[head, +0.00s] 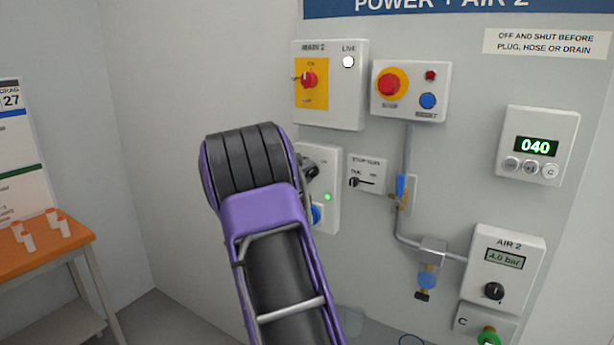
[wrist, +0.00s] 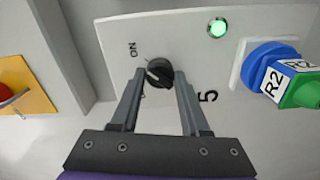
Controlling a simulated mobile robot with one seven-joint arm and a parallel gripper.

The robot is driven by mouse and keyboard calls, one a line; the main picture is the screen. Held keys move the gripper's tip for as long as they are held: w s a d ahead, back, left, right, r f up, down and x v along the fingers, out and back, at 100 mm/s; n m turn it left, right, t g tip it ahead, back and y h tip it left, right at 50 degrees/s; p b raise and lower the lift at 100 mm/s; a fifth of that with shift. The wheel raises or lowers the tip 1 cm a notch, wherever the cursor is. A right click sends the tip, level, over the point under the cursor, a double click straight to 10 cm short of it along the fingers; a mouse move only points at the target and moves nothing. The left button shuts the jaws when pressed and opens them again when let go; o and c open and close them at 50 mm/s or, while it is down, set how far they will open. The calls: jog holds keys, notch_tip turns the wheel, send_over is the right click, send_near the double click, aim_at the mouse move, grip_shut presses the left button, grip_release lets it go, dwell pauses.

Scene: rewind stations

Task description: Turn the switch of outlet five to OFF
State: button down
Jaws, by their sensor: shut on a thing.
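The outlet five panel (wrist: 120,42) fills most of the wrist view, with a "5" printed on it. Its switch is a round black knob (wrist: 158,70), with "ON" printed at its upper left; the mark on the knob appears to face that way. My gripper (wrist: 159,77) has a finger on each side of the knob and is shut on it. Another label by the left finger is mostly hidden. A green lamp (wrist: 218,28) is lit on the panel. In the head view my arm covers much of the panel (head: 327,220).
A blue socket (wrist: 258,62) with a green plug (wrist: 302,93) marked R2 is right of the knob in the wrist view. In the head view the main switch box (head: 345,105) and stop box (head: 411,110) are above, and a blue-handled valve (head: 401,188) is right.

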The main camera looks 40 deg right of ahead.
jog(key=n+b, duration=0.2)
jog(key=n, duration=0.1)
jog(key=shift+f+n, duration=0.15)
jog(key=shift+n, duration=0.15)
jog(key=n, duration=0.4)
jog(key=shift+n, duration=0.3)
jog(key=n+p, duration=0.1)
jog(key=n, duration=0.3)
jog(key=shift+n, duration=0.3)
jog(key=shift+n+p, duration=1.15)
jog(key=shift+n, duration=1.15)
jog(key=shift+c, duration=2.1)
grip_release()
jog(key=shift+s+a, duration=0.1)
jog(key=v, duration=1.7)
